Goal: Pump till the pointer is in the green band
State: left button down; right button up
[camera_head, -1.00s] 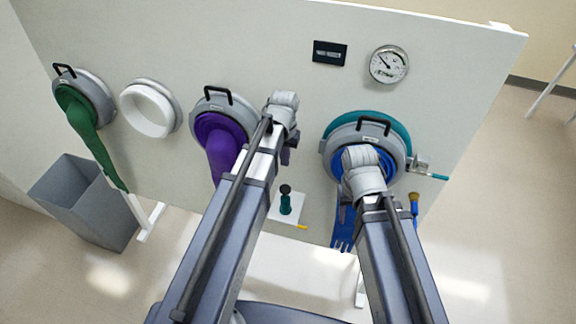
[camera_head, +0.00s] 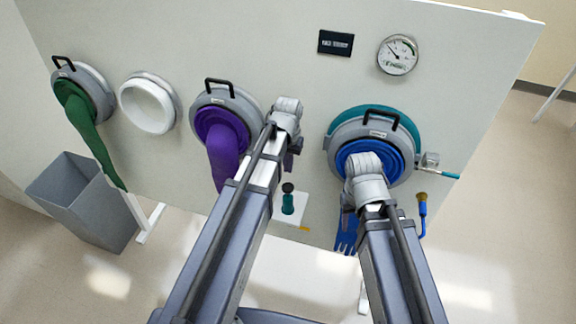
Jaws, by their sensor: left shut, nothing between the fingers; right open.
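The round dial gauge (camera_head: 397,55) is at the top right of the white panel. Its pointer leans to the upper left; the coloured band is too small to make out. A small teal pump (camera_head: 288,204) with a dark round knob stands on a white shelf (camera_head: 276,213) below the panel's middle. My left gripper (camera_head: 293,160) is shut and empty, above the pump in the picture and apart from it. My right gripper (camera_head: 348,203) is open in front of the blue glove port, mostly hidden by my own wrist.
The blue glove port (camera_head: 329,158) has a teal ring and a teal-handled valve (camera_head: 436,171) at its right. A purple glove (camera_head: 228,158), an empty white port (camera_head: 148,103) and a green glove (camera_head: 84,125) lie leftward. A grey bin (camera_head: 75,195) stands on the floor.

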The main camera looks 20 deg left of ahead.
aim_at(288, 189)
pick_arm(q)
notch_tip(288, 189, down, 9)
jog(key=b, duration=0.7)
jog(key=shift+r+b, duration=0.1)
jog(key=shift+b, duration=0.25)
notch_tip(288, 189, down, 5)
jog(key=b, duration=0.4)
jog(key=shift+r+b, duration=0.2)
jog(key=shift+b, duration=0.1)
jog(key=shift+s, duration=0.15)
jog(key=shift+r, duration=0.1)
